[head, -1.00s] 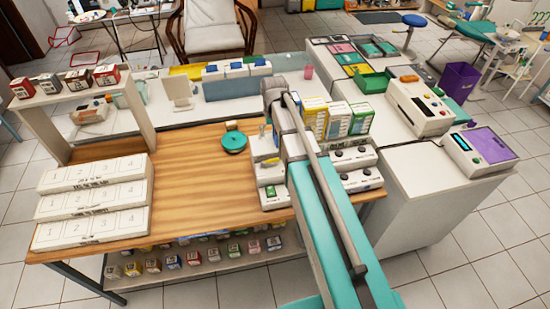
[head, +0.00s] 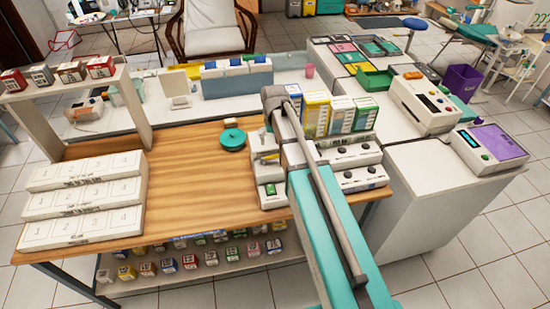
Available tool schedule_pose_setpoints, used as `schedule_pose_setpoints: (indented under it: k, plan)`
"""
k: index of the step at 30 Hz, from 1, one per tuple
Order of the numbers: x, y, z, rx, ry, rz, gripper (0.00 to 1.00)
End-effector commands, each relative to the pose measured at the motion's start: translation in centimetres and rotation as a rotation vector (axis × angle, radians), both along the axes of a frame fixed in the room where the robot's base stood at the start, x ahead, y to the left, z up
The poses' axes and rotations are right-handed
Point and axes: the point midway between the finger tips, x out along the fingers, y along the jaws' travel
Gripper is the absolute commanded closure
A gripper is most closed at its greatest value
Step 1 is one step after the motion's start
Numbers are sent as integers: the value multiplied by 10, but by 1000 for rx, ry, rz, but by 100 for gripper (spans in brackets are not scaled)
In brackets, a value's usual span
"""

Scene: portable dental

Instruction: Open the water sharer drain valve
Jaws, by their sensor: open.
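A white unit (head: 264,174) with a small yellow lever-like part (head: 267,156) stands on the wooden table, just left of my arm. I cannot tell whether this is the water sharer or its drain valve. A round teal disc (head: 232,139) lies on the table left of it, with a small yellow block behind it. My teal and grey arm reaches from the bottom right up over the white units and covers part of them. My gripper is not distinguishable; it is hidden behind the arm or among the units.
The wooden table (head: 190,205) is clear in the middle. Coloured boxes (head: 340,115) and a knobbed white unit (head: 362,178) stand right of my arm. A white counter (head: 430,165) adjoins on the right.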

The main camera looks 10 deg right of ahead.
Motion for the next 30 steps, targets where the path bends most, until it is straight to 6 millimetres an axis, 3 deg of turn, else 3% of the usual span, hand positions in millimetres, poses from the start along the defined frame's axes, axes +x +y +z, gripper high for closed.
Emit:
schedule_pose_setpoints:
  k: [18, 30]
  plan:
    - [0, -1, -51, 0, 0, -1, 0]
    - [0, -1, -68, 0, 0, -1, 0]
